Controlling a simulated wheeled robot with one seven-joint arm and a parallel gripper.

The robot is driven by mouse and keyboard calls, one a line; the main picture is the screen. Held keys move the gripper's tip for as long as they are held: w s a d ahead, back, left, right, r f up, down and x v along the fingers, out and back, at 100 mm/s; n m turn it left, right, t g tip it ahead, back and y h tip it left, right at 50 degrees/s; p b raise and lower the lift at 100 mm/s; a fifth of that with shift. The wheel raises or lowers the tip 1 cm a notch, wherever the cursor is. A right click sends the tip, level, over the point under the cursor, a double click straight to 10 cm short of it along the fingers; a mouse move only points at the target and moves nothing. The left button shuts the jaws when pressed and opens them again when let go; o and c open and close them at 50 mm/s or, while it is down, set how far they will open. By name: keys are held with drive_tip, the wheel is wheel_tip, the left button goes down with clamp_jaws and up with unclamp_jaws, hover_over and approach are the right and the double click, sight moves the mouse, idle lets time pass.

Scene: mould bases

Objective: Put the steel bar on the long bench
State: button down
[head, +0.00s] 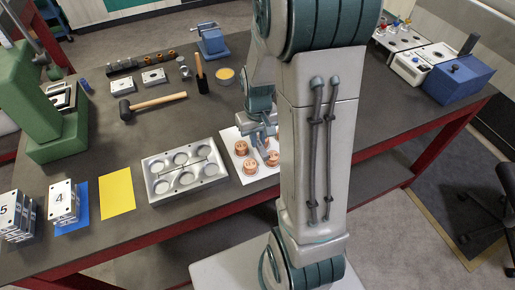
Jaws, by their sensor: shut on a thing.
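My gripper (264,145) is low over the white sheet (229,139) at the bench's front edge, partly hidden by my arm. It is shut on a small grey piece, which I take for the steel bar; the fingers hide most of it, so its shape and whether it touches anything below are unclear. Several copper-coloured round pieces (250,166) stand on the sheet beside and below the fingers. The long bench (215,115) has a dark grey top and a red frame.
A metal mould plate with round pockets (160,187) lies left of the sheet. A yellow sheet (117,194), numbered blocks (63,203), a mallet (155,104), a blue vise (212,42) and a green press (45,100) stand further around. The bench's right part is mostly clear, before a blue box (459,80).

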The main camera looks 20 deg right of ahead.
sight(258, 141)
drive_tip(key=shift+f+b, duration=1.4)
drive_tip(key=shift+f, duration=0.6)
drive_tip(key=shift+f, duration=0.25)
drive_tip(key=c, duration=1.4)
unclamp_jaws()
drive_tip(key=shift+r, duration=0.15)
